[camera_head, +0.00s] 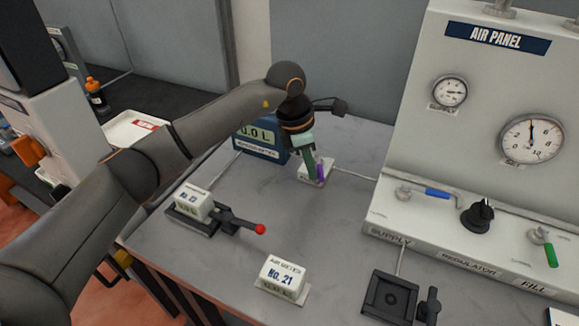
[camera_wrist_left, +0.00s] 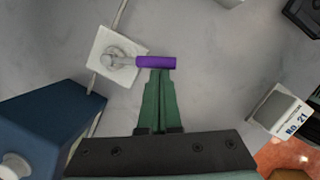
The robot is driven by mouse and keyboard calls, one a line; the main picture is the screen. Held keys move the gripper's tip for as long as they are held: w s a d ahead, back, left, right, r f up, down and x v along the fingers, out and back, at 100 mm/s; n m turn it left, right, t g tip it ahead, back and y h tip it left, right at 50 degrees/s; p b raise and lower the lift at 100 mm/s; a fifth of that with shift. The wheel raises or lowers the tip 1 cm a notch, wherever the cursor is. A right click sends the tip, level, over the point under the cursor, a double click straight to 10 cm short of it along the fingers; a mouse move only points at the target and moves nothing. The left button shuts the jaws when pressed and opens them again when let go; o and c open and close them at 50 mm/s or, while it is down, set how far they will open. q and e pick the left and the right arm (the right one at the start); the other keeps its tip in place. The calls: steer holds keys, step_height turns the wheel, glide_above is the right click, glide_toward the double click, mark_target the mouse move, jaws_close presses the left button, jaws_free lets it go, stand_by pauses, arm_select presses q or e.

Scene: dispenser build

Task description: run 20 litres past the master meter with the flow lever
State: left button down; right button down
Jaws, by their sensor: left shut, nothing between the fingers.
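The flow lever has a purple handle (camera_head: 320,168) on a small white base plate (camera_head: 308,177). In the left wrist view the handle (camera_wrist_left: 156,62) points right from its metal pivot (camera_wrist_left: 117,58). The master meter (camera_head: 262,141) is a blue box behind and left of the lever, and its display appears to read 0.0 L. It also shows in the left wrist view (camera_wrist_left: 38,125). My left gripper (camera_head: 312,180) is shut and empty. Its green fingertips (camera_wrist_left: 160,74) are at the side of the handle's free end; I cannot tell if they touch it.
A red-knobbed lever on a black base (camera_head: 225,222) stands left of centre. The air panel (camera_head: 460,140) borders the right. Bare grey table (camera_head: 240,250) lies between.

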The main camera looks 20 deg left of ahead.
arm_select(q)
steer(key=d+n, duration=0.2)
steer(key=shift+w+n+t+b, duration=0.15)
steer(key=shift+n+t+b, duration=0.2)
steer(key=shift+n+t, duration=0.05)
steer(key=d+n, duration=0.1)
steer(key=n+b, duration=0.1)
steer(key=shift+w+d+n+y, duration=0.35)
steer(key=shift+n+y, duration=0.05)
steer(key=n, duration=0.1)
steer(key=w+d+n+b, duration=0.1)
steer(key=n, duration=0.1)
steer(key=shift+w+d+t+y, duration=0.15)
steer(key=shift+d+t+y, duration=0.15)
steer(key=shift+t+y, duration=0.1)
steer(key=shift+w+d+n+y+b, duration=0.25)
steer(key=shift+w+n, duration=0.15)
steer(key=shift+n, duration=0.45)
steer(key=shift+w+d+n+y+b, duration=0.15)
steer(key=shift+w+d+n, duration=0.2)
steer(key=shift+n, duration=0.5)
steer(key=shift+a, duration=0.1)
